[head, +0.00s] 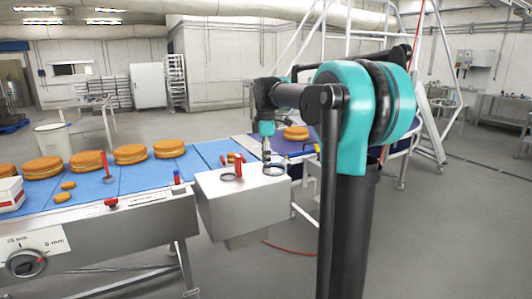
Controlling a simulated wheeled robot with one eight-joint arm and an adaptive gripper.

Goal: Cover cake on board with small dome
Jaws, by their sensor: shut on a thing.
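My gripper (267,150) is over the right part of the pale metal box top. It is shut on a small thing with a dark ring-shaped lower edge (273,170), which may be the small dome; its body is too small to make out. A similar ring with a red upright handle (239,166) stands on the box to the left. A round orange-brown cake (296,132) lies on a dark blue surface behind and right of my gripper. A board under it cannot be made out.
A blue conveyor (100,187) with several filled round cakes (130,153) runs to the left. The pale metal box (240,205) stands at its end. A blue and yellow item (303,152) lies right of my gripper. My arm hides part of the right side.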

